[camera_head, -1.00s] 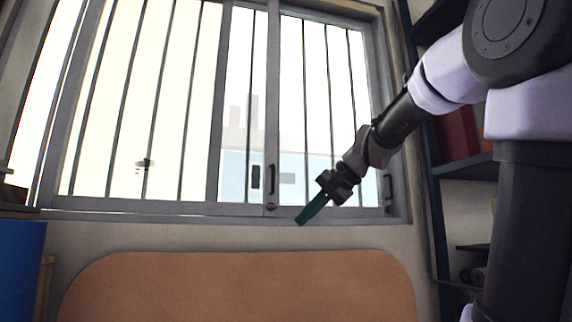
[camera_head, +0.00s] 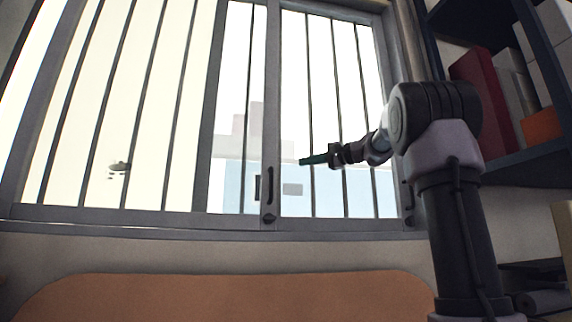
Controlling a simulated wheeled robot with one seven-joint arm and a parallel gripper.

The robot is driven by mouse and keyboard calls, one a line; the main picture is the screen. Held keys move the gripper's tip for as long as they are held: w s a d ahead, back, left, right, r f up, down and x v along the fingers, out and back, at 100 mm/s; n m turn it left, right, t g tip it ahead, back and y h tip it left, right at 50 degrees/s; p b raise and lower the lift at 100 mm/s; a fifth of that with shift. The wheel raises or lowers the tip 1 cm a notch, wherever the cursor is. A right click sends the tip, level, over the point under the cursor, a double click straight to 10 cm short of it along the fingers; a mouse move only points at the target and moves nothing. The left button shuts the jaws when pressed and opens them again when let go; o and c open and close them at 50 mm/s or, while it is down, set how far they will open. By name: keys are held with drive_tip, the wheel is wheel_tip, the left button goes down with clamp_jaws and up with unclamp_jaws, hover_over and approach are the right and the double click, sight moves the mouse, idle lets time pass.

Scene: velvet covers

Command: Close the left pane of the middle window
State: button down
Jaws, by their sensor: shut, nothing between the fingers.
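A grey-framed window (camera_head: 272,60) with thin vertical bars fills the upper left and centre of the head view. An upright frame member with a dark handle (camera_head: 269,188) stands near the middle of the view. A second grey upright (camera_head: 212,120) stands to its left. A further dark handle (camera_head: 408,195) is at the right side of the window, partly behind my arm. I cannot tell which uprights belong to the left pane.
A brown-orange rounded panel (camera_head: 220,300), perhaps a headboard or seat back, stands below the window. A dark shelf unit (camera_head: 520,165) with a red binder (camera_head: 483,95) and boxes is at the right, close to my arm.

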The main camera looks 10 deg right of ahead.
sight(221, 157)
drive_tip(key=x, duration=0.4)
drive_tip(key=a, duration=0.2)
drive_tip(key=shift+s+a, duration=0.15)
drive_tip(key=shift+a, duration=0.85)
drive_tip(key=a, duration=2.1)
drive_tip(key=shift+a, duration=0.15)
drive_tip(key=shift+s, duration=0.1)
